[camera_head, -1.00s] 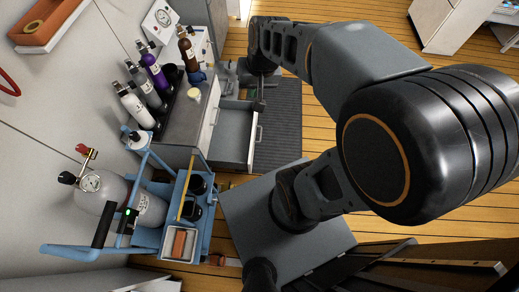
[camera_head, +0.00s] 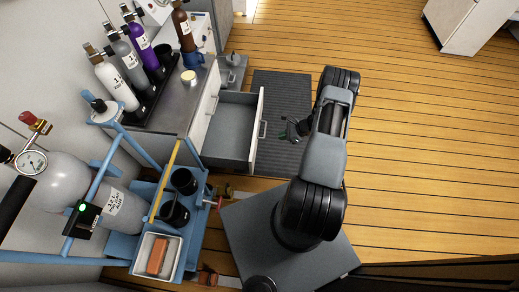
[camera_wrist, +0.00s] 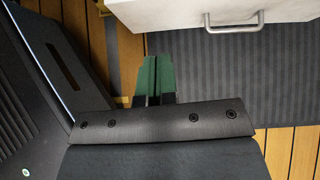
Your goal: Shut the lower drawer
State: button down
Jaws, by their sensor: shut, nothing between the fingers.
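The lower drawer (camera_head: 228,132) is pulled out of the grey-topped cabinet (camera_head: 180,105) in the head view, showing its empty grey inside. Its white front has a metal handle (camera_head: 263,131) on the outer face. In the wrist view, the drawer front (camera_wrist: 190,12) and its handle (camera_wrist: 233,24) are at the top. My gripper (camera_head: 285,134) is just outside the drawer front, to the right of the handle in the head view, apart from it. Its green fingertips (camera_wrist: 153,62) are together in the wrist view, with nothing between them.
A dark ribbed mat (camera_head: 287,90) lies on the wooden floor before the cabinet. Several bottles (camera_head: 120,85) stand on the cabinet top. A blue cart (camera_head: 150,205) with a gas cylinder is at lower left.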

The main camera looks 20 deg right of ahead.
jog(key=w+a+f+m+b, duration=0.1)
jog(key=w+a+f+b, duration=0.3)
jog(key=a+f, duration=0.5)
jog(key=shift+w+a+f, duration=0.2)
jog(key=shift+w+a, duration=0.15)
jog(key=shift+w, duration=0.1)
